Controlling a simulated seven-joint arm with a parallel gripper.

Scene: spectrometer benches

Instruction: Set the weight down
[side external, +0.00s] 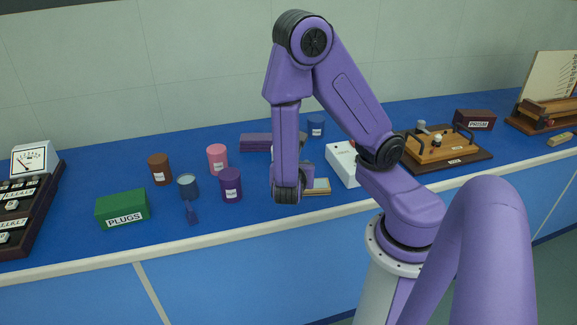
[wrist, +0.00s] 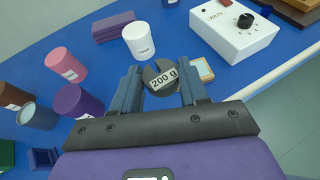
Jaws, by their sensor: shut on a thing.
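The weight (wrist: 163,79) is a dark grey round piece with a white label reading "200 g". It sits between the two blue-grey fingers of my gripper (wrist: 161,88), which is shut on it. In the side view the weight and fingers are mostly hidden behind my own arm. Below and just right of the weight in the wrist view lies a small pale square with a yellowish edge (wrist: 204,70) on the blue bench (side external: 260,217); it shows in the side view (side external: 318,187) too. I cannot tell the weight's height above the bench.
A white jar (wrist: 138,42) stands just beyond the weight, and a white knobbed box (wrist: 237,34) to its right.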

